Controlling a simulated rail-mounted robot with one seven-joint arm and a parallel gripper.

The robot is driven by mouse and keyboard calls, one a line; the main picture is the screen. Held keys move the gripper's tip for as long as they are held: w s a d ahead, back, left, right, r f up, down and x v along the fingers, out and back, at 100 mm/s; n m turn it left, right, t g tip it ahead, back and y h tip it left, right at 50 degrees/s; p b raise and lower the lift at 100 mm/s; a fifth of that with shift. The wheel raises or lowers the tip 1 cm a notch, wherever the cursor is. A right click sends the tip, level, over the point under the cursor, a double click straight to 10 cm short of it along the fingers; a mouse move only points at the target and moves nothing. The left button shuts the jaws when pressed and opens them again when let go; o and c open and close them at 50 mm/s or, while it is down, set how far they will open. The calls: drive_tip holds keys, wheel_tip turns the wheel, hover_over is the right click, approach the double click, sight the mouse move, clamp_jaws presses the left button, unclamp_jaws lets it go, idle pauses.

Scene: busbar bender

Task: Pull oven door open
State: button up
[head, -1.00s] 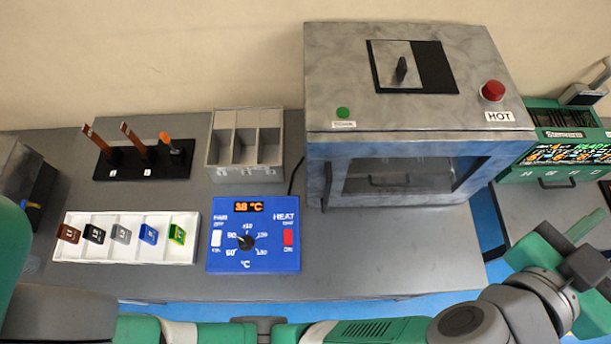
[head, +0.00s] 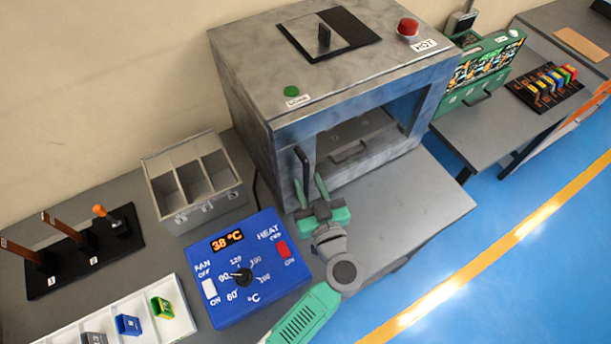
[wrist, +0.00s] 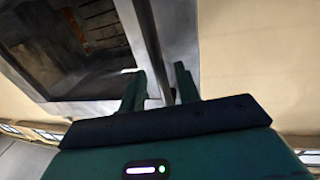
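The oven (head: 250,125) is a grey mottled box on the bench, in the middle of the head view. Its front shows a grey interior with a handled tray; whether door glass covers it is hard to tell. The dark upright door handle (head: 303,168) is at the left of the front. My gripper (head: 311,190) is at the handle's lower part, fingers pointing up at the oven. In the wrist view my gripper (wrist: 160,88) has its fingers apart, with a grey upright bar (wrist: 167,50) running down between them. Contact with the bar cannot be made out.
A blue heat control panel (head: 245,270) reads 38 °C left of my arm. A grey three-slot bin (head: 190,180) stands beside the oven. A white tray (head: 95,310) holds coloured blocks.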

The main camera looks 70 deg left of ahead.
drive_tip(key=shift+a, duration=1.2)
clamp_jaws()
drive_tip(key=shift+d, duration=0.15)
